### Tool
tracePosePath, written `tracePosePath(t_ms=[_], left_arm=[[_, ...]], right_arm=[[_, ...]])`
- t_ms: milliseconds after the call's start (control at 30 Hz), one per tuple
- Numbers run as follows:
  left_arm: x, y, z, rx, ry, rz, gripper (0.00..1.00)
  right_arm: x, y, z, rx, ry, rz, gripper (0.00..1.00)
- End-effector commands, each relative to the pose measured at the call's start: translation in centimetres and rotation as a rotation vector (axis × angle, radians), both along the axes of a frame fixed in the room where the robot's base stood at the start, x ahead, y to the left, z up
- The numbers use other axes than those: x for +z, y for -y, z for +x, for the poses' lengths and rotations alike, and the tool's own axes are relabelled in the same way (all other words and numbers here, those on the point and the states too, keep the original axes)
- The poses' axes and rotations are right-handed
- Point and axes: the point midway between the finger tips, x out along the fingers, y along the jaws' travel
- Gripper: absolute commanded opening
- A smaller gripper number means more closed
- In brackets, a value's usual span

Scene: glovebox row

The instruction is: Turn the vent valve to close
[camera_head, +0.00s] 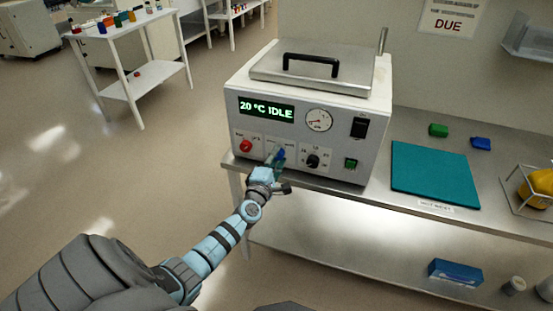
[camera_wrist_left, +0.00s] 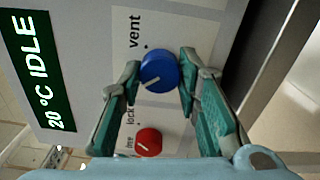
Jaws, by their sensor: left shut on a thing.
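The vent valve is a blue round knob (camera_wrist_left: 160,70) with a white pointer line, beside the printed word "vent" in the left wrist view. In the head view the blue knob (camera_head: 280,154) shows partly behind my gripper, low on the front panel of a white box-shaped device (camera_head: 240,125). My left gripper (camera_head: 274,163) reaches the panel, and in the left wrist view its fingertips (camera_wrist_left: 160,72) are closed on the two sides of the knob. The pointer slants toward the lower left in that view. My right gripper is not in view.
A red knob (camera_head: 246,146) sits left of the valve, and a black knob (camera_head: 313,161) and green switch (camera_head: 351,164) sit right of it. The display (camera_head: 267,109) reads "20 °C IDLE". A teal mat (camera_head: 435,173) lies on the bench to the right.

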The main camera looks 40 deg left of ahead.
Motion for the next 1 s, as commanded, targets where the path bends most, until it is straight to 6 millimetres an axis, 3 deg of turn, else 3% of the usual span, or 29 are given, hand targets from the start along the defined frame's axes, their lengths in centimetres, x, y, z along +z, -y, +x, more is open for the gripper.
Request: tracePosePath(t_ms=[300,800,833,933,1000], left_arm=[[-0.16,0.03,-0.05,0.0,0.035,-0.109,0.03],[-0.17,0.04,-0.05,-0.001,0.04,-0.126,0.03],[-0.17,0.04,-0.05,-0.001,0.04,-0.126,0.35],[-0.14,0.04,-0.04,0.0,0.041,-0.126,0.51],[-0.11,0.03,-0.03,0.0,0.041,-0.124,0.51]], right_arm=[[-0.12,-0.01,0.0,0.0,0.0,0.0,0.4],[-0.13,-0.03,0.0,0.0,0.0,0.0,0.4],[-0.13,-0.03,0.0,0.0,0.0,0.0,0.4],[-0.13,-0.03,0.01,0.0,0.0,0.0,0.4],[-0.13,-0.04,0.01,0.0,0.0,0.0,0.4]])
